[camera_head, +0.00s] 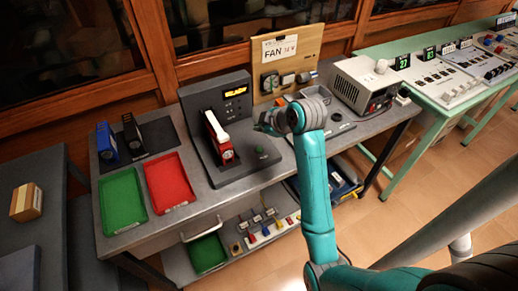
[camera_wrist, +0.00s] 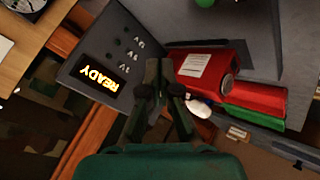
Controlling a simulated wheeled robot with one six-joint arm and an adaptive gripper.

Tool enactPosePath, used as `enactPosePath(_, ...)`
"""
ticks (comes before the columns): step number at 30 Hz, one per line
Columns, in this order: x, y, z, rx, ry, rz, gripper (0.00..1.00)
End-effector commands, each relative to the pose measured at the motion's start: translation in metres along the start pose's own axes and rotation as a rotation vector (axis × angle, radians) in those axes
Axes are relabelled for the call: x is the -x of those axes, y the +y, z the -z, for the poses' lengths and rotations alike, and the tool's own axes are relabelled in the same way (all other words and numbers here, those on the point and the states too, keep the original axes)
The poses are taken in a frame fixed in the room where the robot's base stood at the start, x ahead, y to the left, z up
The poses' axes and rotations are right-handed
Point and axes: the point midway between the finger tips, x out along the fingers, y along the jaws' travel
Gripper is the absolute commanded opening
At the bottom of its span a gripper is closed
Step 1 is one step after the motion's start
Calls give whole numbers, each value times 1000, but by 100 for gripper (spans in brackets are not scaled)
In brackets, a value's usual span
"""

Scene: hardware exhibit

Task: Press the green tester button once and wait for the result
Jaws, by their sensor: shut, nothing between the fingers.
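The grey tester (camera_head: 236,117) stands on the bench with its lit amber display reading READY, which also shows upside down in the wrist view (camera_wrist: 100,75). The small green button (camera_head: 260,149) is on the tester's base, right of a red unit with a white top (camera_head: 220,148) seated there. In the wrist view the green button (camera_wrist: 204,2) is cut off by the top edge, and the red unit (camera_wrist: 215,70) lies right of the fingers. My gripper (camera_head: 262,122) is shut and empty, above and behind the button, apart from it.
A green tray (camera_head: 112,224) and a red tray (camera_head: 155,203) lie left of the tester. Blue (camera_head: 106,141) and black (camera_head: 133,134) units stand behind them. A fan board (camera_head: 290,48) rises behind my gripper, and a power box (camera_head: 362,88) stands right.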

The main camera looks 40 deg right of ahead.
Motion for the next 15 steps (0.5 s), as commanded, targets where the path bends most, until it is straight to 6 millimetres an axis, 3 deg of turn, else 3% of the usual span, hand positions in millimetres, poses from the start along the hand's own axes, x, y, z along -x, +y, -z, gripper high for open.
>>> enactPosePath(15,-42,-31,-31,0,-1,2,0)
